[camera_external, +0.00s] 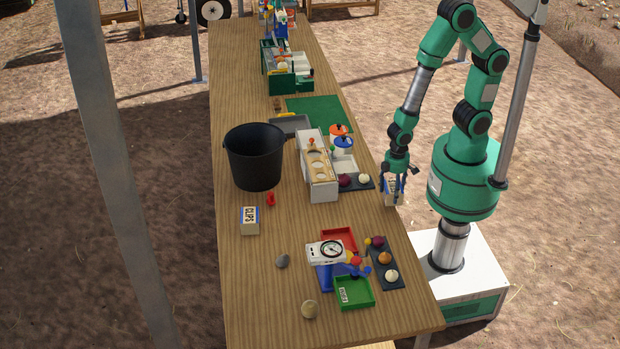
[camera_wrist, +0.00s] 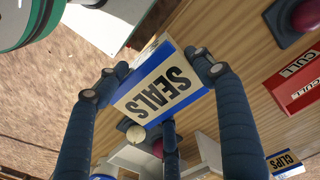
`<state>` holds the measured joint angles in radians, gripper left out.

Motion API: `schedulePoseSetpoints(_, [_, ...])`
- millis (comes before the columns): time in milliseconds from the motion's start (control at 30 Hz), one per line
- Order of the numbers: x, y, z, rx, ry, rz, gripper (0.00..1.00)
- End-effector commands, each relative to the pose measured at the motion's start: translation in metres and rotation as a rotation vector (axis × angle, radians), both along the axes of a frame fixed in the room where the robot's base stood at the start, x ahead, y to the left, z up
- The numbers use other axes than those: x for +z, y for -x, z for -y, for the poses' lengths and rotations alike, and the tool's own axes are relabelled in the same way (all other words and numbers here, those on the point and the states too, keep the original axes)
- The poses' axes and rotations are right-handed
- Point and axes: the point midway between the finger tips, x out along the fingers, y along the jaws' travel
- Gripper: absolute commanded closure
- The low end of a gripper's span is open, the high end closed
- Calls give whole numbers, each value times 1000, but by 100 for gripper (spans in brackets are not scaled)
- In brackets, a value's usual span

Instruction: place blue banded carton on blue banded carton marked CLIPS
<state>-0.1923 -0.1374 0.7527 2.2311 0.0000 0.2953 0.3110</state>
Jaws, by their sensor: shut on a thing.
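A blue banded carton marked SEALS (camera_wrist: 155,88) is held between the fingers of my gripper (camera_wrist: 158,80) in the wrist view. In the external view my gripper (camera_external: 394,178) is at the right edge of the table, with the held carton (camera_external: 391,197) below it. I cannot tell whether the carton touches the table. The blue banded carton marked CLIPS (camera_external: 250,221) stands at the left side of the table, well left of my gripper. It also shows at the lower right of the wrist view (camera_wrist: 284,162). Nothing is on top of it.
A black bucket (camera_external: 254,158) stands behind the CLIPS carton, with a small red object (camera_external: 271,199) nearby. A white rack (camera_external: 318,170) stands between bucket and gripper. A dial scale (camera_external: 327,252), green tray (camera_external: 354,293) and dark tray (camera_external: 379,254) are in front. Bare wood lies right of CLIPS.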

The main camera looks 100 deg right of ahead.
Motion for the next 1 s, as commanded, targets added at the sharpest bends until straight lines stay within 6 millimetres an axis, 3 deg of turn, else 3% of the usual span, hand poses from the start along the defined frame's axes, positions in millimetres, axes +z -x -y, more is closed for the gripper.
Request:
schedulePoseSetpoints(167, [2,-6,0,2,0,0,69])
schedulePoseSetpoints(367, [10,-29,-2,6,0,1,69])
schedulePoseSetpoints(1000, [45,-165,-5,45,0,1,69])
